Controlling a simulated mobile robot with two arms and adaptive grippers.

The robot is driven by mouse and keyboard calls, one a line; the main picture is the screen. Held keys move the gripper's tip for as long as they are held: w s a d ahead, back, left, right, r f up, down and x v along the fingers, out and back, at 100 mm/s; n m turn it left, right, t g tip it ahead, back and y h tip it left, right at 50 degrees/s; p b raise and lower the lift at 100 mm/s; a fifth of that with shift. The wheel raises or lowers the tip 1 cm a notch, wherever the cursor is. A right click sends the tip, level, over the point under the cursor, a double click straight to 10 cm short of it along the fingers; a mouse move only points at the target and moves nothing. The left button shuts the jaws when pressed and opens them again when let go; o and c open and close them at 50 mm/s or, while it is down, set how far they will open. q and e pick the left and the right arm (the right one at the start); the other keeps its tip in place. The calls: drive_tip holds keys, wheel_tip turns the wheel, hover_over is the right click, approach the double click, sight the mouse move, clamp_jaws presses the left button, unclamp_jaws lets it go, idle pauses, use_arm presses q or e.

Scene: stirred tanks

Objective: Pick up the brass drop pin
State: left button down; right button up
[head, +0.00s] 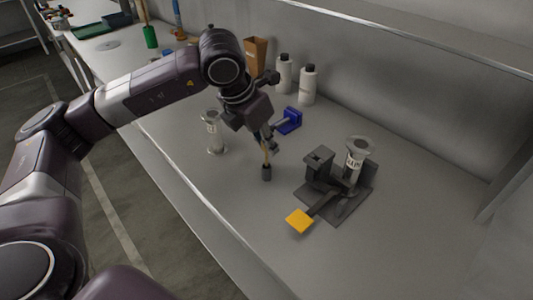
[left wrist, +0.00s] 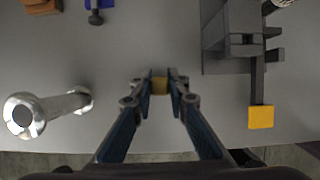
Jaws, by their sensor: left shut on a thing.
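My left gripper (head: 267,144) points down over the bench and is shut on the brass drop pin (head: 266,157). In the left wrist view the fingertips (left wrist: 160,84) close on both sides of the brass piece (left wrist: 160,86). A short dark cylindrical piece (head: 266,173) shows at the pin's lower end. I cannot tell whether it belongs to the pin or is a holder, or whether it touches the bench. The fingers hide part of the pin. My right gripper is not in view.
A dark fixture (head: 334,203) with a yellow pad (head: 299,221) and a metal spool-shaped part (head: 355,162) stands to the right. Another metal spool (head: 214,135) stands left. A blue block (head: 289,121), white bottles (head: 307,85) and a brown container (head: 255,53) are behind. The front bench is clear.

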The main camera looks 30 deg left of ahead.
use_arm(q)
wheel_tip(320, 180, up, 16)
idle(0.3)
idle(0.3)
